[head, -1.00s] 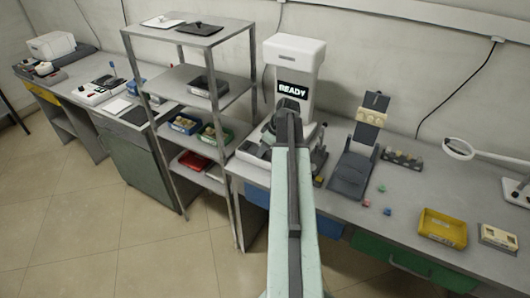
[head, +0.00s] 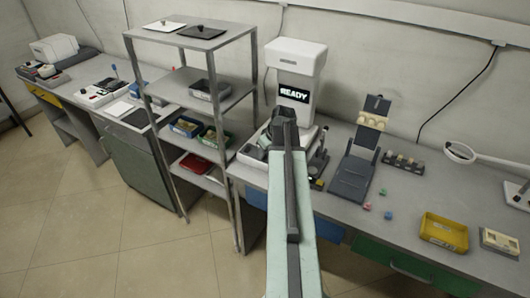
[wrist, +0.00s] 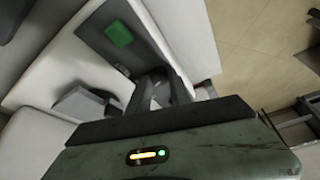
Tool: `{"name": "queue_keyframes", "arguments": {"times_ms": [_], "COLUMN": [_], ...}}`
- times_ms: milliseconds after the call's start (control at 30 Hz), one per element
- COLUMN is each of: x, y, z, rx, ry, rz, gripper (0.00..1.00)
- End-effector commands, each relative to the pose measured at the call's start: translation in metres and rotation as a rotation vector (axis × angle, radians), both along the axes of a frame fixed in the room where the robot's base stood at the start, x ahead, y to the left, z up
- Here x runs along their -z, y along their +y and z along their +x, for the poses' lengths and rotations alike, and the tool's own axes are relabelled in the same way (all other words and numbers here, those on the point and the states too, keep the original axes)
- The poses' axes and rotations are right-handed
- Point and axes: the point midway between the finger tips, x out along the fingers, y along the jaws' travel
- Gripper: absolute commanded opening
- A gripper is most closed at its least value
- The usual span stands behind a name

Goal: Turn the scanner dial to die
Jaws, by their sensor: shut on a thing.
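The white scanner (head: 296,62) stands at the back of the bench and its black display (head: 293,94) reads READY. My gripper (head: 284,118) is at the scanner's front, below the display, and my arm hides most of that area. In the wrist view the dark fingers (wrist: 158,92) are close together against the scanner, shut on the scanner dial, which is mostly hidden between them. A dark panel with a green square (wrist: 118,33) shows just beyond the fingers. I cannot read the dial's setting.
A metal shelf rack (head: 235,165) with bins stands close on the left. To the right are a grey stand (head: 354,175), small coloured blocks (head: 367,206), a yellow tray (head: 443,241) and a ring lamp (head: 461,152). A grey block (wrist: 80,103) sits left of my fingers.

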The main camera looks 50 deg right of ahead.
Motion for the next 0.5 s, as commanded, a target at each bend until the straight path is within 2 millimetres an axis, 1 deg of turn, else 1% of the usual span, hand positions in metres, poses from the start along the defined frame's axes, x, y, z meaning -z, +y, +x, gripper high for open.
{"name": "queue_keyframes", "arguments": {"times_ms": [200,500], "x": [0.0001,0.0004], "y": [0.0026,0.0043], "z": [-0.0008,0.0003], "rx": [0.176,0.365], "ry": [0.002,0.003], "rz": [-0.002,0.000], "gripper": [0.00,0.00]}}
